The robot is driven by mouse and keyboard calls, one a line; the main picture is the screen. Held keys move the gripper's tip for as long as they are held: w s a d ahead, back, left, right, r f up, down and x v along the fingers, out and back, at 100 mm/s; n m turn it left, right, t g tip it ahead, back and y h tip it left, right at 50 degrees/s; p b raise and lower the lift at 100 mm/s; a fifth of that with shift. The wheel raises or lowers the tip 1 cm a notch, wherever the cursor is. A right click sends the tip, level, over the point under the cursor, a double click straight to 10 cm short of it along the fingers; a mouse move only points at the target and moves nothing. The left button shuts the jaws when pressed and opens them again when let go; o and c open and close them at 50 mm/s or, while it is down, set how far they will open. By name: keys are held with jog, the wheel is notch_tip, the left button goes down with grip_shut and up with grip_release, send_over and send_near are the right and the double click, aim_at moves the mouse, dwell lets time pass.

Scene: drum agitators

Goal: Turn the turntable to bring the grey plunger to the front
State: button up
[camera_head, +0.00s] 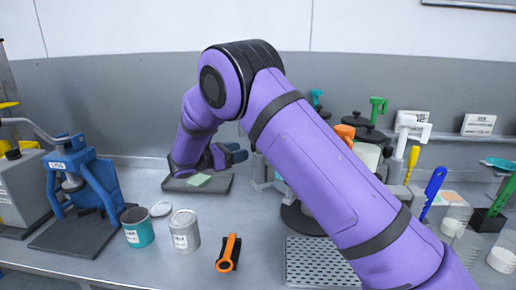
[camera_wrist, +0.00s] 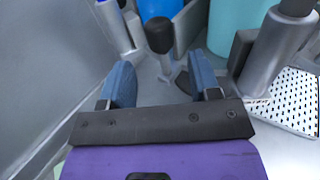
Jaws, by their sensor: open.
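The turntable shows in the head view as a dark round base (camera_head: 297,220), mostly hidden behind my arm. Vessels with a black lid (camera_head: 370,136), an orange handle (camera_head: 344,133) and a green handle (camera_head: 378,104) stand above or behind it. I cannot tell which item is the grey plunger. My gripper (camera_head: 235,154) is open, left of these vessels. In the wrist view, my open gripper (camera_wrist: 162,82) has a black-knobbed grey post (camera_wrist: 160,36) just beyond and between its blue fingers; contact is not visible. A grey cylinder with a black top (camera_wrist: 274,45) stands to the right.
A perforated tray (camera_head: 310,262) lies in front. Clear beakers (camera_head: 502,254) stand right. The wall is close behind.

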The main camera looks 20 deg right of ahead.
jog(key=d, duration=0.3)
jog(key=w+d, duration=0.1)
jog(key=d, duration=0.2)
jog(key=shift+w+d, duration=0.15)
jog(key=shift+d, duration=0.2)
jog(key=shift+c, duration=0.2)
grip_shut()
